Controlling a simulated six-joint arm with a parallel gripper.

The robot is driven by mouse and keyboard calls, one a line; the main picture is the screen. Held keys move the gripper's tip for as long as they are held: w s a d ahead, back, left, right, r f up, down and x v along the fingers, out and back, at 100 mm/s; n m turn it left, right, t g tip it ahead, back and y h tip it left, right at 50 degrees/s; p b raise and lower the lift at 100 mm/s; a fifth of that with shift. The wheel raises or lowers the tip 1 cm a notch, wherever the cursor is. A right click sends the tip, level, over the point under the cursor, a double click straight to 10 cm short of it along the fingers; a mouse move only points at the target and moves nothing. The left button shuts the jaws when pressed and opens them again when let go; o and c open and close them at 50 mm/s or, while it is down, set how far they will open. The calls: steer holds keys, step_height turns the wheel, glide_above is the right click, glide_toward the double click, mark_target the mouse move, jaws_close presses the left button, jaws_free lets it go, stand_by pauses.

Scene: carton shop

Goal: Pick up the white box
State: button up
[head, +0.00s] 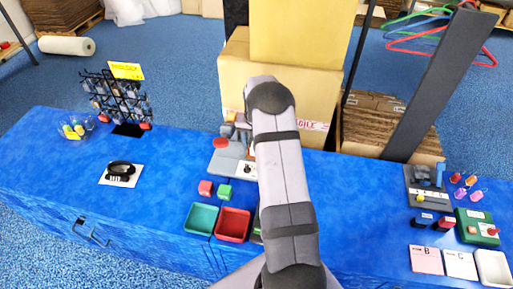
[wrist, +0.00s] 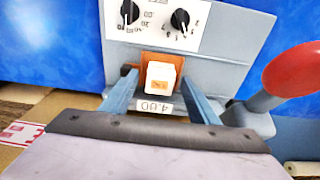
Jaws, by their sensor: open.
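The white box (wrist: 162,76) is small, with an orange mark on its front. In the wrist view it sits against an orange-brown holder (wrist: 150,58) on a grey machine (wrist: 215,68). My gripper (wrist: 160,80) is open, with one blue-grey finger on each side of the box. I cannot tell whether either finger touches it. A small printed label (wrist: 154,107) shows just below the box. In the head view, the grey machine (head: 228,165) is partly behind my arm, which hides the gripper and the box.
A red knob (wrist: 296,70) on a lever stands right of the gripper. Two dials (wrist: 155,18) are above the box. Green (head: 201,219) and red (head: 232,226) trays stand near the front edge. Large cartons (head: 228,75) stand behind the blue table. Its left part (head: 160,210) has free room.

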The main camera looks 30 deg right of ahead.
steer(key=shift+f, duration=0.1)
steer(key=c, duration=1.2)
steer(key=shift+c, duration=0.2)
step_height(320, 180, up, 10)
steer(key=b, duration=0.2)
